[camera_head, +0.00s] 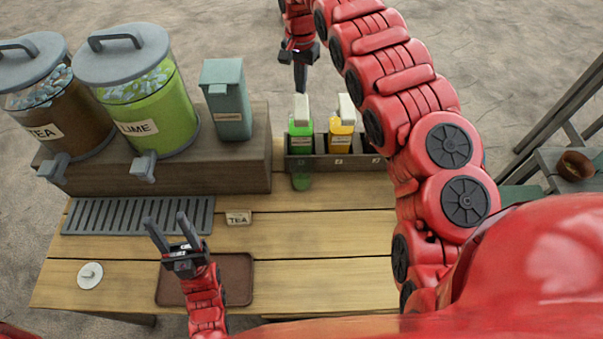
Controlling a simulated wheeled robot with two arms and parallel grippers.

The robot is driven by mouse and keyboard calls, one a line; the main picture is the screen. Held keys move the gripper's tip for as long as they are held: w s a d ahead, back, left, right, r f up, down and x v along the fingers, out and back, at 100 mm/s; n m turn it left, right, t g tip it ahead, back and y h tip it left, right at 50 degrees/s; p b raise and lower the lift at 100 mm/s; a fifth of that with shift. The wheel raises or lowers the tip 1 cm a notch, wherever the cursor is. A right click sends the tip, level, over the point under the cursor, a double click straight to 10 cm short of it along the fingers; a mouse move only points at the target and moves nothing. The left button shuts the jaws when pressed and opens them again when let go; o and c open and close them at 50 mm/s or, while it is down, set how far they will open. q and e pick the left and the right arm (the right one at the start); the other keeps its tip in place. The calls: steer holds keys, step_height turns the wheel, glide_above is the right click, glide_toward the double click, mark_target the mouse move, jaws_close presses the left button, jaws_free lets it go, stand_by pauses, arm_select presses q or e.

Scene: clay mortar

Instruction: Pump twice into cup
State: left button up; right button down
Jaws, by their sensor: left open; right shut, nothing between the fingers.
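A green pump bottle (301,140) with a pale pump head and an orange pump bottle (341,133) stand side by side in a dark rack (322,163). A small green translucent cup (301,181) is at the front of the rack, below the green bottle. My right gripper (300,80) is shut and empty, pointing down just above or behind the green bottle's pump head; I cannot tell whether it touches. My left gripper (167,230) is open and empty over the table's left part, near the brown tray (240,275).
A tea dispenser (43,112), a lime dispenser (150,112) and a grey-green box (228,98) stand on a wooden riser (225,165). The table's middle is clear.

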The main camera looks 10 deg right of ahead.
steer(key=shift+r+p, duration=0.3)
steer(key=shift+r, duration=2.5)
